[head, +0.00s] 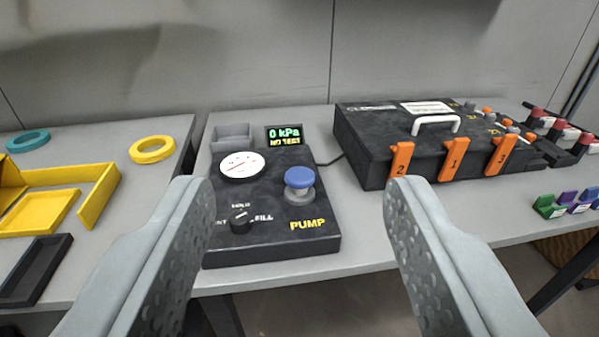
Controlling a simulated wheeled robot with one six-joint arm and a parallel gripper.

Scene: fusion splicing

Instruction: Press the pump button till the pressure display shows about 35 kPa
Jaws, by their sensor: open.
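The pump unit (262,230) is a black box on the grey bench, in the middle of the head view. The blue pump button (299,177) stands raised on a grey collar, above the yellow word PUMP. The pressure display (285,136) at the back reads 0 kPa with NO TEST under it. A round white gauge (242,166) sits left of the button. A black knob (240,221) is at the front, beside the word FILL. My gripper (298,190) is open and empty, its two grey fingers wide apart. The button shows between them, farther off, with no contact visible.
A black case (380,160) with a white handle and orange numbered levers stands right of the pump unit. Yellow trays (98,195), a yellow ring (152,149) and a teal ring (28,141) lie left. Small coloured blocks (566,204) sit far right. A grey wall is behind.

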